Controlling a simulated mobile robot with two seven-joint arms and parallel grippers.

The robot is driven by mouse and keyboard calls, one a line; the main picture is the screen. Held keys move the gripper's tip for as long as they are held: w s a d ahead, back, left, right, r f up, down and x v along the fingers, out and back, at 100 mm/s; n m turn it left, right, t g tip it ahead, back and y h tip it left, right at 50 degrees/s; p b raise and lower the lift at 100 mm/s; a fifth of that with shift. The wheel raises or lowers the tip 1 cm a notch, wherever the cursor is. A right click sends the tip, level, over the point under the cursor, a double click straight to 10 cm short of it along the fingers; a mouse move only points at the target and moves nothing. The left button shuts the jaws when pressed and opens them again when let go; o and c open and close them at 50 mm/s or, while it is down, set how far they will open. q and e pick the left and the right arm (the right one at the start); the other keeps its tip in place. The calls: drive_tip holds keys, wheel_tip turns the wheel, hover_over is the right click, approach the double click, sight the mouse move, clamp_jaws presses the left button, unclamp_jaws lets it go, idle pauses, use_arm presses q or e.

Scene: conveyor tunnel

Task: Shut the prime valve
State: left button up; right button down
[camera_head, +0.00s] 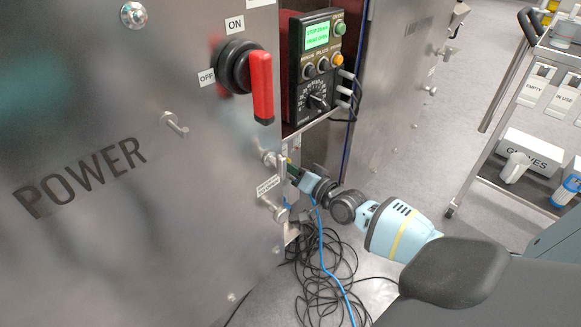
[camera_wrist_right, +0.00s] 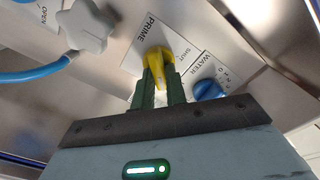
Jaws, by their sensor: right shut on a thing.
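The prime valve has a yellow handle (camera_wrist_right: 158,57), seen in the right wrist view on a white plate marked PRIME, with SHUT printed to its right. The handle's free end points down the picture, between the two green fingers of my right gripper (camera_wrist_right: 161,88), which are shut on it. In the head view my right gripper (camera_head: 295,174) reaches into a recess at the edge of the steel cabinet. The handle is mostly hidden there by the gripper and the panel. My left gripper is not in view.
A blue WATER knob (camera_wrist_right: 208,89) sits close right of the valve. A grey star knob (camera_wrist_right: 84,27) with a blue hose is at upper left. A red-handled power switch (camera_head: 261,86) and lit control box (camera_head: 318,62) are above. Loose black cables (camera_head: 322,262) lie below.

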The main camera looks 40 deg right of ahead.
drive_tip(key=shift+a+n+p, duration=0.15)
drive_tip(key=shift+n+p, duration=0.6)
drive_tip(key=shift+n, duration=2.15)
drive_tip(key=shift+a+n+p, duration=0.15)
drive_tip(key=shift+n+p, duration=0.55)
drive_tip(key=shift+n, duration=2.2)
drive_tip(key=shift+a+n+p, duration=0.15)
drive_tip(key=shift+n+p, duration=0.6)
drive_tip(key=shift+n, duration=2.45)
drive_tip(key=c, duration=1.4)
unclamp_jaws()
drive_tip(key=shift+c, duration=0.2)
